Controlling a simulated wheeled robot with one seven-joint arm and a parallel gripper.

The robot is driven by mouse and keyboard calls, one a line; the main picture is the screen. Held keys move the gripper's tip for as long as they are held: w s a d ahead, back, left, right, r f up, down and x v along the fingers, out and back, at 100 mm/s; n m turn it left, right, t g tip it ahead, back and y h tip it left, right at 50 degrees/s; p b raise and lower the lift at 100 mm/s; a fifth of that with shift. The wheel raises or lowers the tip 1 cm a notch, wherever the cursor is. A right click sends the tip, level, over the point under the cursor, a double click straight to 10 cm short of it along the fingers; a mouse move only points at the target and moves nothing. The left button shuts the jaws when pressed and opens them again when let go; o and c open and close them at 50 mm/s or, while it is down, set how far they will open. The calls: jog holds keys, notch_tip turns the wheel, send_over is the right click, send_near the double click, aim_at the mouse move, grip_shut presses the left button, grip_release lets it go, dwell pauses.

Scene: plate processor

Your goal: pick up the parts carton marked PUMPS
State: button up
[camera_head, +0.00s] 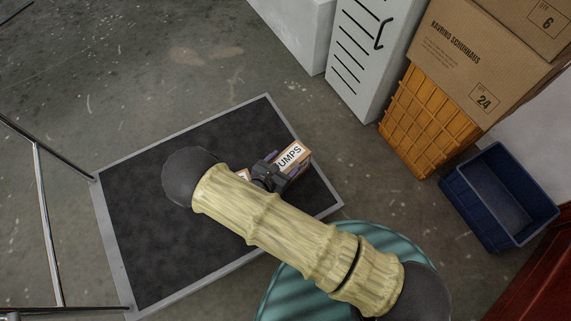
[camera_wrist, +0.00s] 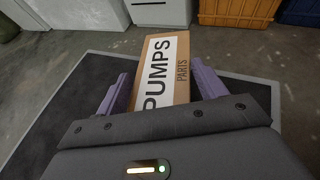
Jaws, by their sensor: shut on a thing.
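The parts carton marked PUMPS (camera_head: 292,157) is a small brown box with a white label, over the right part of the dark platform. In the wrist view the carton (camera_wrist: 165,65) lies between the two purple fingers, its label reading PUMPS PARTS. My gripper (camera_head: 277,170) is shut on the carton; in the wrist view the fingers (camera_wrist: 160,88) flank its sides. My arm hides part of the platform and the carton's near end. I cannot tell whether the carton touches the platform. A piece of another small labelled box (camera_head: 243,174) shows beside my arm.
The dark platform (camera_head: 140,220) has a grey rim and metal rails at left. Beyond it stand a light grey cabinet (camera_head: 362,60), an orange crate (camera_head: 425,120) with large cartons (camera_head: 480,55) on top, and a blue bin (camera_head: 500,195). The concrete floor at upper left is clear.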

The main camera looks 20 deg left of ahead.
jog(key=shift+s+r, duration=0.15)
jog(key=shift+r, duration=0.1)
grip_shut()
notch_tip(320, 180, up, 9)
jog(key=p, duration=0.4)
jog(key=shift+p, duration=0.35)
jog(key=shift+w+r, duration=0.2)
